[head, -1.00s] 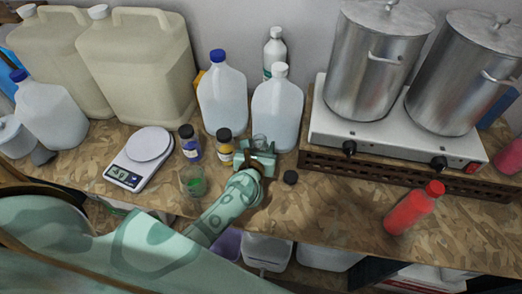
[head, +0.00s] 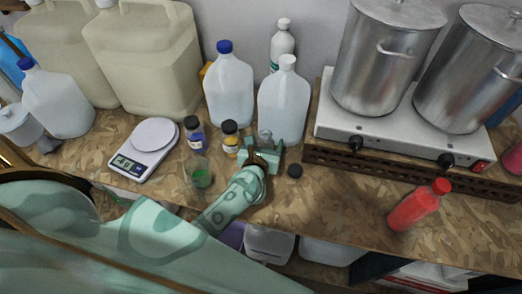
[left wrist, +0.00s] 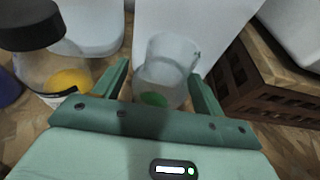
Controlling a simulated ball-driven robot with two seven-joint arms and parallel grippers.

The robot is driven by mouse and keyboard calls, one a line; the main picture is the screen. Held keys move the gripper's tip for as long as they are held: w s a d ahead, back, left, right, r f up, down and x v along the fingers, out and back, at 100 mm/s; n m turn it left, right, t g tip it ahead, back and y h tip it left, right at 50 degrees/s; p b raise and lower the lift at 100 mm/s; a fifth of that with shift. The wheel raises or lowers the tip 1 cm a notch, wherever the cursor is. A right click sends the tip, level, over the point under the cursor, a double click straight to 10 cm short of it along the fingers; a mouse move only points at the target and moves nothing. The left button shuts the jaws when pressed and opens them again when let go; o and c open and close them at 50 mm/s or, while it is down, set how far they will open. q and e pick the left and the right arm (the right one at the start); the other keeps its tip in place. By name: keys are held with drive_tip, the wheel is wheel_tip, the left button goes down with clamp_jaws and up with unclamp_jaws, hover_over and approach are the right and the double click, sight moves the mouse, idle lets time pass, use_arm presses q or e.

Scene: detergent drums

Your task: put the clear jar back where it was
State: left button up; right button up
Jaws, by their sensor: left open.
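The clear jar (left wrist: 170,62) stands between the two spread fingers of my left gripper (left wrist: 159,78) in the left wrist view, with a green patch low in it. Gaps show between the jar and both fingers, so the gripper is open around it. In the head view the jar (head: 264,136) shows only in part above my left gripper (head: 264,149), in front of a white jug (head: 284,105). The gripper hides its lower part. My right gripper is not in view.
Close to the left stands a bottle with yellow contents and a dark cap (head: 230,140). A glass with green contents (head: 201,176) and a scale (head: 146,147) are further left.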

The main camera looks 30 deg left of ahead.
use_arm(q)
drive_tip(key=v, duration=1.1)
